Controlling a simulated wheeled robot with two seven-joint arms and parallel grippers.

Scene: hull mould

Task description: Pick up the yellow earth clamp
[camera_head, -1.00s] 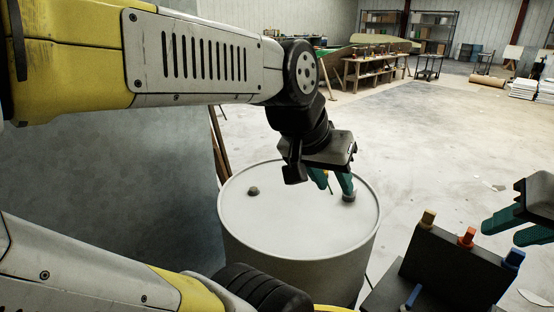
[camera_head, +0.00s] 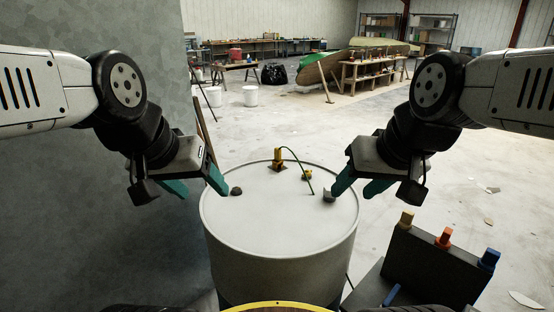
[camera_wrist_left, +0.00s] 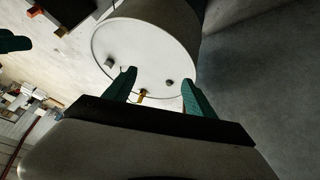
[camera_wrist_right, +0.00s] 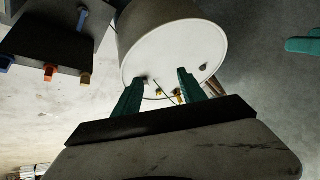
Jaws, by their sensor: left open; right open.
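A yellow upright piece (camera_head: 278,157) stands near the back rim of the round pale drum top (camera_head: 270,215). A thin dark cable arcs from near it. A smaller yellow piece (camera_head: 307,174) lies to its right. I cannot tell for sure which is the earth clamp. My left gripper (camera_head: 198,190) is open and empty at the drum's left edge. My right gripper (camera_head: 352,197) is open at the drum's right edge, close to a dark grey knob (camera_head: 329,196). In the left wrist view a yellow piece (camera_wrist_left: 142,96) shows between the fingers.
A second dark knob (camera_head: 236,191) sits on the drum's left side. A dark rack (camera_head: 435,265) at front right carries tan (camera_head: 406,219), orange (camera_head: 444,238) and blue (camera_head: 488,259) blocks. A grey wall panel (camera_head: 90,210) stands left. The middle of the drum top is clear.

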